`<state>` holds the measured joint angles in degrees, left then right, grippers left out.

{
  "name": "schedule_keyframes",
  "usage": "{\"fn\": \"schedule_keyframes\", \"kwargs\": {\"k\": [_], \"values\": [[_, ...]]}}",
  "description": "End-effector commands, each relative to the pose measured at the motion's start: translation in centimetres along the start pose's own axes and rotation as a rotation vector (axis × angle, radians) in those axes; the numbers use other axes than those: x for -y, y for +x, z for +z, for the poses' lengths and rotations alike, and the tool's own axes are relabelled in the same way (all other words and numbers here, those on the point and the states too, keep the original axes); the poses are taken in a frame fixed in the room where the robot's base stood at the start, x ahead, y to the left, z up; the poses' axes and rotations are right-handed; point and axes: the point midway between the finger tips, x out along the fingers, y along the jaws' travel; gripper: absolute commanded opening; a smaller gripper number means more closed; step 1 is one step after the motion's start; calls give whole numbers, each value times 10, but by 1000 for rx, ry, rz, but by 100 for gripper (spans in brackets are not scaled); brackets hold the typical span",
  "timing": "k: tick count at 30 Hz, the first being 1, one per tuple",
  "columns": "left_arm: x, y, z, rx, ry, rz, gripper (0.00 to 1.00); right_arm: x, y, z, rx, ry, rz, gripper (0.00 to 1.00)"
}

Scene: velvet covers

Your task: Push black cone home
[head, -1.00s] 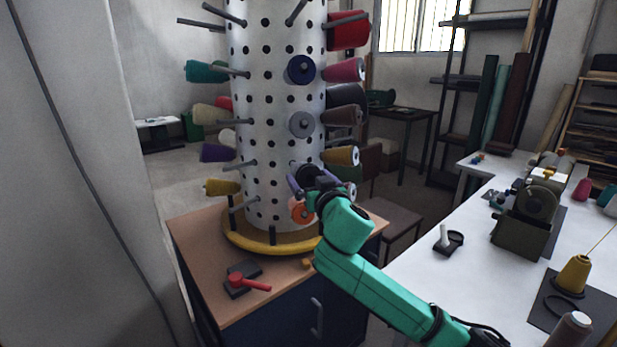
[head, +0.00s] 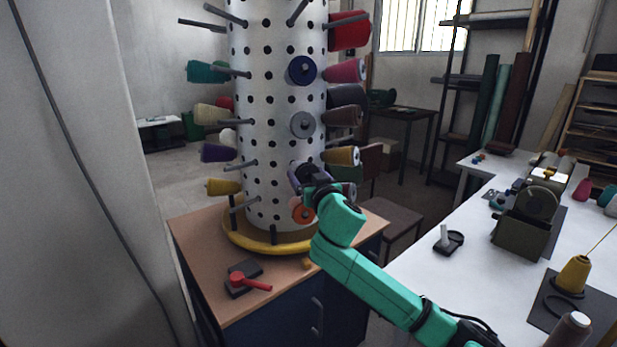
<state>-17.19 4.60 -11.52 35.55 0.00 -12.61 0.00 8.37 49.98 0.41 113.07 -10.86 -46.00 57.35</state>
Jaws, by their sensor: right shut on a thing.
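A perforated white column (head: 268,135) on a yellow ring base (head: 268,246) carries coloured cones on pegs. My right gripper (head: 303,183) is at the column's lower front, shut on a dark cone that looks black (head: 306,171). The cone is against or very close to the column face, and the gripper and wrist partly hide it. I cannot tell how far it sits on a peg. An orange-ended cone (head: 303,213) is just below the gripper. My left gripper is not in view.
A white worktable (head: 480,265) with machines stands at right.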

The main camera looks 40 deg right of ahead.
Motion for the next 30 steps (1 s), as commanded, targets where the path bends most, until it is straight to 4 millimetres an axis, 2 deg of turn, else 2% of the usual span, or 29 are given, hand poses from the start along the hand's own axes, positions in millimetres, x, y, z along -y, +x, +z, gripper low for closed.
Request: {"fn": "schedule_keyframes", "kwargs": {"k": [18,27,28,29,30], "values": [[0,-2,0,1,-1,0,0,0,30,6,2,2,1,26],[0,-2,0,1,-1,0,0,0,33,7,2,0,-1,26],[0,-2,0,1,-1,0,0,1,33,7,2,0,-1,95],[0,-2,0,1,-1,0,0,1,33,7,2,0,-1,100],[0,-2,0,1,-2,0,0,1,33,7,2,0,-1,100]]}}
